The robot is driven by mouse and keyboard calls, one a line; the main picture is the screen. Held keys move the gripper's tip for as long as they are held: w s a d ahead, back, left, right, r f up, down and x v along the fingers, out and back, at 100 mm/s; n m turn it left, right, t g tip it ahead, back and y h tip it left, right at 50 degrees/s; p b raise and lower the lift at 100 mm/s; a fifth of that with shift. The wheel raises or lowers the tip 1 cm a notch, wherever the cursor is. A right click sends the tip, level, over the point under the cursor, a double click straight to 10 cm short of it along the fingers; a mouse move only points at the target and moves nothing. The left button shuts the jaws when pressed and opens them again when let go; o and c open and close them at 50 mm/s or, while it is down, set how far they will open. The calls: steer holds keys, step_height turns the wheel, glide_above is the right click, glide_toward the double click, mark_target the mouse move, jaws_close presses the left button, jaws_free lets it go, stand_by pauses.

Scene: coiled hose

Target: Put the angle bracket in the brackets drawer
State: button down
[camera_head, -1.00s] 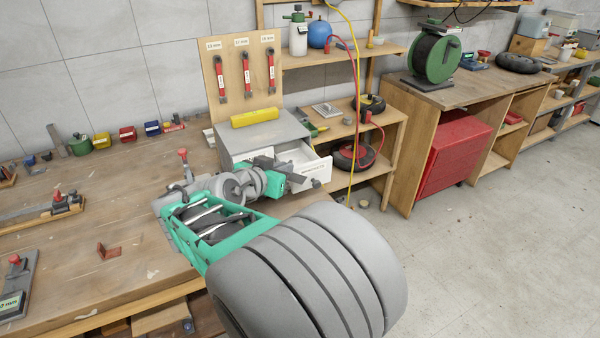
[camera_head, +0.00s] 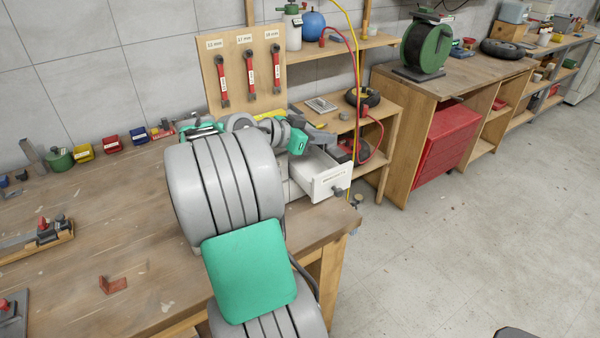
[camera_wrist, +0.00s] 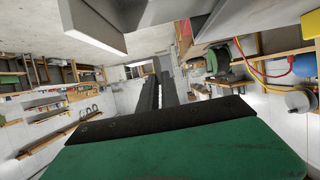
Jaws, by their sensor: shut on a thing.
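A reddish-brown angle bracket (camera_head: 114,284) lies on the bench's near left part, far from my gripper. A white drawer (camera_head: 330,182) stands open at the bench's right end, with a dark knob and a label too small to read surely. My gripper (camera_head: 326,140) is at the drawer, with its dark fingers above the open drawer and apart from the knob. In the wrist view its dark fingers (camera_wrist: 168,92) run close together. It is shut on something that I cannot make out. My arm hides most of the drawer cabinet.
A wooden tool board (camera_head: 245,70) with red-handled wrenches stands behind the cabinet. Small coloured bins (camera_head: 112,142) line the wall. A shelf with a hose coil and a red cabinet (camera_head: 448,142) stand to the right.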

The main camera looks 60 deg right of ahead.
step_height(320, 180, down, 10)
steer(key=shift+f+p, duration=0.15)
steer(key=shift+p, duration=0.25)
steer(key=c, duration=1.6)
jaws_free()
steer(key=shift+r, duration=0.3)
steer(key=shift+w+a, duration=0.3)
steer(key=b+v, duration=0.1)
steer(key=v, duration=1)
steer(key=shift+a+r, duration=0.15)
steer(key=shift+r, duration=0.05)
